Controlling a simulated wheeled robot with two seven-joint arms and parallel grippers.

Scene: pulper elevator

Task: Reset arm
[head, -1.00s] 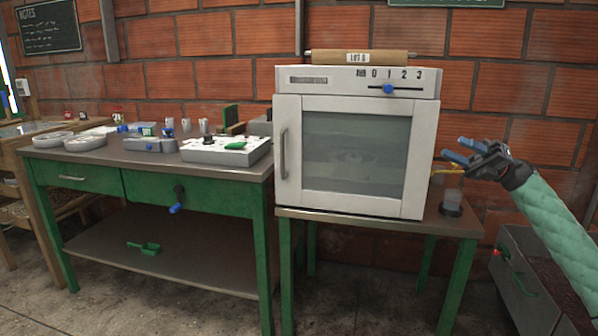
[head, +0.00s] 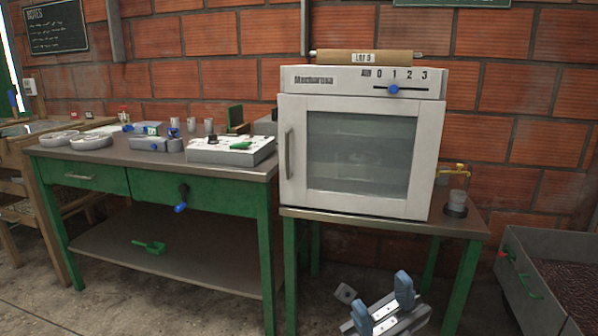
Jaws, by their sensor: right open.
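My right gripper (head: 382,290) is low in the head view, at the bottom edge right of centre. Its two blue-grey fingers stand apart with nothing between them, so it is open and empty. It shows in front of the legs of the small metal-topped table (head: 300,213), below the white oven, and touches nothing that I can see. Most of my right arm is out of the picture. My left gripper is not in view.
The white oven (head: 290,185) is shut, its blue slider knob (head: 393,90) below the 1. A small grey cup (head: 457,198) stands beside it under a yellow tap. A grey bin (head: 535,300) is at right. A green workbench (head: 225,205) with several devices stands at left.

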